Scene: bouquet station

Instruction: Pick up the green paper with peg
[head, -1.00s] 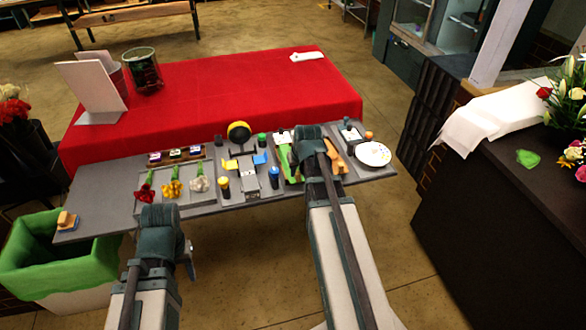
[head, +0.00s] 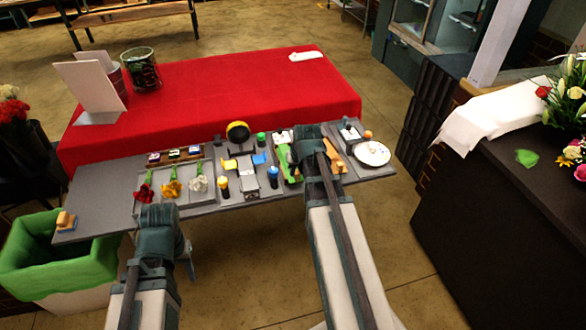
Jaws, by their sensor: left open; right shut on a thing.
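The green paper (head: 284,162) lies at the right part of the grey work table, partly hidden by my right gripper. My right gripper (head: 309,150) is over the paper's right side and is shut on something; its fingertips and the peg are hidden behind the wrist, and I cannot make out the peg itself. My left gripper (head: 160,222) is open and empty in front of the table's near edge, below the flowers; its fingertips are mostly hidden by its own wrist.
A tray holds a red flower (head: 145,192), a yellow flower (head: 171,188) and a white flower (head: 198,184). A white plate (head: 372,153) lies right of my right gripper. Small bottles (head: 272,177) stand mid-table. A green-lined bin (head: 65,270) stands at left.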

